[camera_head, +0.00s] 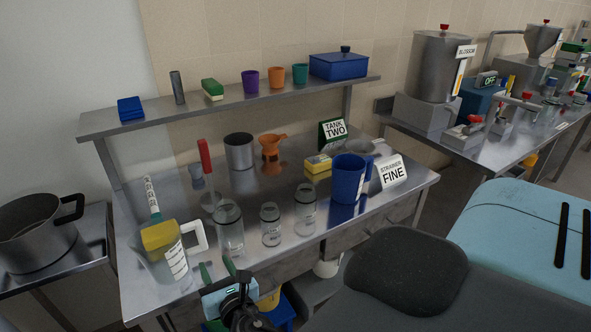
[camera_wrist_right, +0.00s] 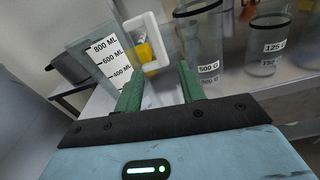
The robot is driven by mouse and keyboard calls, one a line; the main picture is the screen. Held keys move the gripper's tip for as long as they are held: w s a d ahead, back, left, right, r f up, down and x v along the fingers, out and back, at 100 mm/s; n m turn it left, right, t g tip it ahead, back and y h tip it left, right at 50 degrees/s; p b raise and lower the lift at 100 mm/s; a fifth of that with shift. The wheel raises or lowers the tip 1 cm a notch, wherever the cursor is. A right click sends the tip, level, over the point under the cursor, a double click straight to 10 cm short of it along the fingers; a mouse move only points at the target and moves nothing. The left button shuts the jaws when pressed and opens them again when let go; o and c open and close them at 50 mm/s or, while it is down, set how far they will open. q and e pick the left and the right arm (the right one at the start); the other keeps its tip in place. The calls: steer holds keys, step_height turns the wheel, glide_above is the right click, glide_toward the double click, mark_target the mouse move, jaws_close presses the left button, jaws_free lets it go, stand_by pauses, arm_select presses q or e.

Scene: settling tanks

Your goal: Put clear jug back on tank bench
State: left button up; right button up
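The clear jug (camera_head: 172,268) stands upright on the left front part of the steel tank bench (camera_head: 275,262). It has a white handle on its right and black measuring marks. In the right wrist view the jug (camera_wrist_right: 98,62) is just ahead and left, with its white handle (camera_wrist_right: 150,42) beyond the fingertips. My right gripper (camera_head: 217,264) is at the bench's front edge, right of the jug. Its green fingers (camera_wrist_right: 160,80) are apart with nothing between them, and they look clear of the handle. My left gripper is not in view.
Clear jars (camera_head: 229,229) stand close right of the handle. A yellow-headed tool (camera_head: 160,238) is at the jug, in or behind it; I cannot tell which. A blue cup (camera_head: 347,179) and a FINE sign (camera_head: 392,172) stand farther right. A pot (camera_head: 36,235) is at left.

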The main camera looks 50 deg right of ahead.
steer(key=s+f+m+g+y, duration=0.2)
steer(key=s+f+m, duration=0.5)
steer(key=s+m, duration=0.3)
steer(key=s+a+f+m+g+y, duration=0.1)
steer(key=s+f+m+g+y, duration=0.1)
steer(key=s+f+m, duration=0.5)
steer(key=s+a+f+m+g+y, duration=0.1)
steer(key=s+f+m+g+y, duration=0.1)
steer(key=s+f+m, duration=0.5)
steer(key=s+m+g, duration=0.1)
steer(key=s+m, duration=0.5)
steer(key=shift+f+g, duration=0.15)
steer(key=shift+g, duration=0.25)
